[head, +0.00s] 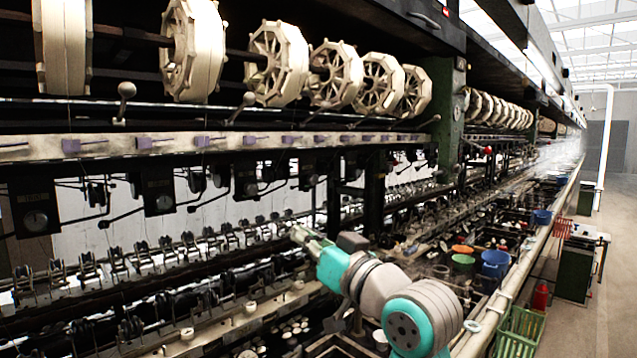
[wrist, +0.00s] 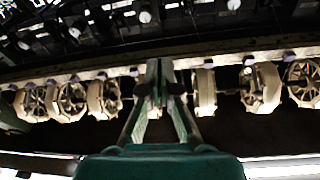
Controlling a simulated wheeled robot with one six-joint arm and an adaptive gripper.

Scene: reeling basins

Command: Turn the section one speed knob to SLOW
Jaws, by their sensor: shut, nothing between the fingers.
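My arm reaches into the reeling machine from the lower right in the head view. My gripper (head: 297,234) is in front of the row of small reeling parts, below the hanging dark boxes. In the wrist view my gripper (wrist: 160,72) has its fingertips together with nothing between them. No knob marked SLOW can be read in either view. Several dark boxes with a small round dial hang under the rail, such as the near box (head: 35,205), a second box (head: 164,190) and a third box (head: 247,178). I cannot tell whether any dial is the speed knob.
Pale spoked reels (head: 275,62) line the top of the machine, and a long rail (head: 200,145) runs below them. Ball-ended levers (head: 126,92) stick out. Colored basins, such as a blue one (head: 495,262), and a green crate (head: 520,332) stand right.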

